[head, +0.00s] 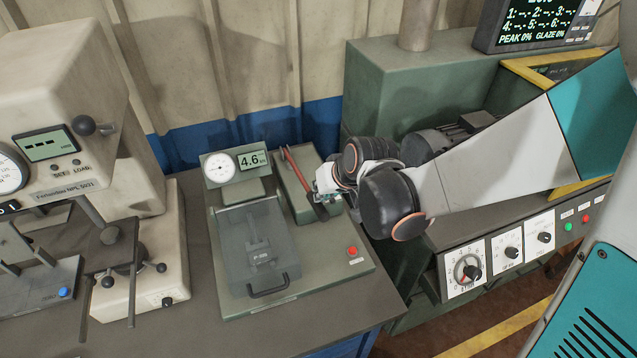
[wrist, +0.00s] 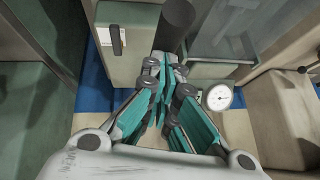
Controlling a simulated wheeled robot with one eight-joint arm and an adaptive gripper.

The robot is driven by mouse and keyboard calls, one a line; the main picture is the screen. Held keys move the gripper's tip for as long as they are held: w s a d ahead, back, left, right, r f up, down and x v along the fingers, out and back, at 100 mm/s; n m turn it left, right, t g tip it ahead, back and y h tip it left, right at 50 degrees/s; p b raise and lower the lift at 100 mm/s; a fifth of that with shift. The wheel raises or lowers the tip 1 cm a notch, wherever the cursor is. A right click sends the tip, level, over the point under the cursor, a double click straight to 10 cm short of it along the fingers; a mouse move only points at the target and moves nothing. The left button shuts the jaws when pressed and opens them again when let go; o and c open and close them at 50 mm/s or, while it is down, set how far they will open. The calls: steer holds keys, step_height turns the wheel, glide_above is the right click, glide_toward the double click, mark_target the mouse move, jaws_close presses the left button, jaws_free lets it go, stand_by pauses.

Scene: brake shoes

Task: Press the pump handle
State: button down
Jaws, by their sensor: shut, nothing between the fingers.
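The pump handle (head: 298,170) is a red lever that slopes down toward the front right on a green-grey pump housing (head: 288,199) in the head view. A dark end, perhaps its grip, shows near my gripper (head: 324,192). In the wrist view my gripper (wrist: 167,82) is shut with its teal fingers together and nothing between them. A dark cylinder (wrist: 178,24), probably the handle's grip, lies just beyond the fingertips. I cannot tell whether they touch. The press gauge (head: 219,168) stands left of the pump, and its display (head: 254,160) reads about 4.6.
The press plate (head: 250,245) with a front bar sits left of the pump. A red button (head: 352,251) is at its right front. A beige tester (head: 70,110) stands at far left. A green machine (head: 430,75) with a dial panel (head: 500,256) is at right.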

step_height(320, 180, down, 9)
steer(key=s+b, duration=0.3)
steer(key=b, duration=0.4)
steer(key=shift+d+t, duration=0.3)
steer(key=shift+d, duration=0.1)
steer(key=shift+f+b, duration=0.15)
steer(key=shift+b, duration=0.15)
steer(key=w+r+p+v, duration=0.1)
steer(key=p+v, duration=0.6)
steer(key=v, duration=0.6)
steer(key=shift+d+r, duration=0.15)
steer(key=shift+w, duration=0.15)
steer(key=shift+d, duration=0.1)
stand_by(1.0)
